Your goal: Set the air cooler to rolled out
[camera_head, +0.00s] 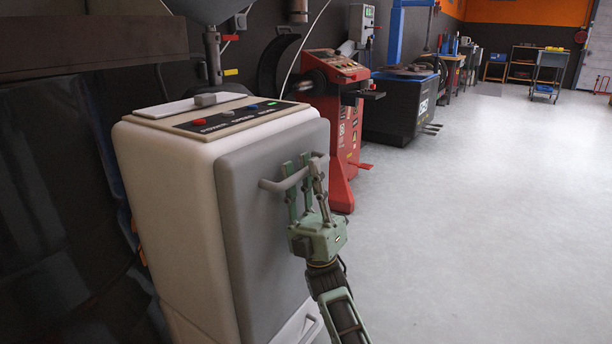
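The air cooler (175,165) is a tall white cabinet at left centre with a grey front panel (255,240). A control strip (240,117) with red, green and blue buttons is on its top. A grey bar handle (275,185) sticks out from the upper front panel. My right gripper (306,180) is at the right part of this handle, with its fingers pointing up. The fingers are straight and spread apart, and they overlap the handle in view. Contact cannot be made out. My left gripper is not in view.
A red machine (335,110) stands just behind the cooler. A dark workstation (400,100) with a blue post is farther back. A dark glossy surface (60,200) is close on the left. The grey floor (490,220) to the right is clear. A cart (548,75) stands far back.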

